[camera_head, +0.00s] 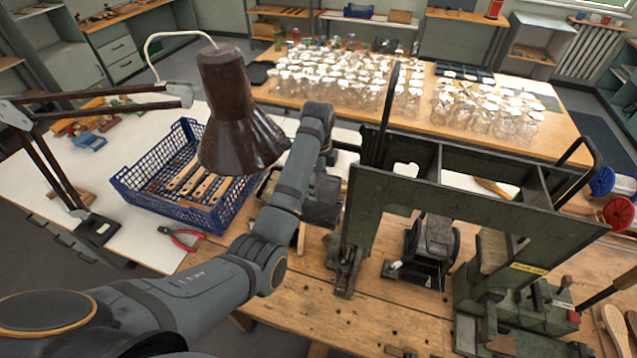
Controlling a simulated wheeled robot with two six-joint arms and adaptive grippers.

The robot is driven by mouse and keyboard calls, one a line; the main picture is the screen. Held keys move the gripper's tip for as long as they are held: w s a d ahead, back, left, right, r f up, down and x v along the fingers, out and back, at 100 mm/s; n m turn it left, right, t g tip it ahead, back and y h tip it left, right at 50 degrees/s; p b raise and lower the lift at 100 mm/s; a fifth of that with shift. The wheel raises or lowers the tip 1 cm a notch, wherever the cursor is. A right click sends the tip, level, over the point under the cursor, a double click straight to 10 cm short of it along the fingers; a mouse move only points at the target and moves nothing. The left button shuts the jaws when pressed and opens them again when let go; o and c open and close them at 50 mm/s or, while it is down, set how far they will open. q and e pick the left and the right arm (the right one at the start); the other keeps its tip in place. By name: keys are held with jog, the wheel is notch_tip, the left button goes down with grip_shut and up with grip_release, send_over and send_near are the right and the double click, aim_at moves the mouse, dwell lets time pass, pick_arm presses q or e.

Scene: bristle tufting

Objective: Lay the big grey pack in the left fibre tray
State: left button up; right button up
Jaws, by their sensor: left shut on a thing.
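My left arm reaches in from the lower left, and its wrist bends down over the wooden bench. My left gripper (318,182) is partly hidden behind my forearm. It is shut on a dark grey block (322,208), which looks like the big grey pack, though its outline is hard to make out. A dark grey edged thing (266,184) shows between the blue crate and my forearm; I cannot tell whether it is the left fibre tray. My right gripper is not in view.
A blue crate (151,199) with wooden brush bodies stands left of my arm, under a brown lamp (228,115). Red pliers (183,237) lie in front. A green metal machine frame (470,197) stands close on the right. Glass jars (345,75) fill the back table.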

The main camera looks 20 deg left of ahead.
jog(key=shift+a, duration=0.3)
pick_arm(q)
jog(key=shift+f, duration=0.5)
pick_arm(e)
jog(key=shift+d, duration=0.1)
pick_arm(q)
jog(key=shift+f, duration=0.1)
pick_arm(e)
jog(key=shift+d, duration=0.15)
pick_arm(q)
jog(key=shift+f, duration=0.8)
dwell(1.0)
jog(key=o, duration=1.2)
jog(key=o, duration=0.4)
jog(key=shift+c, duration=0.2)
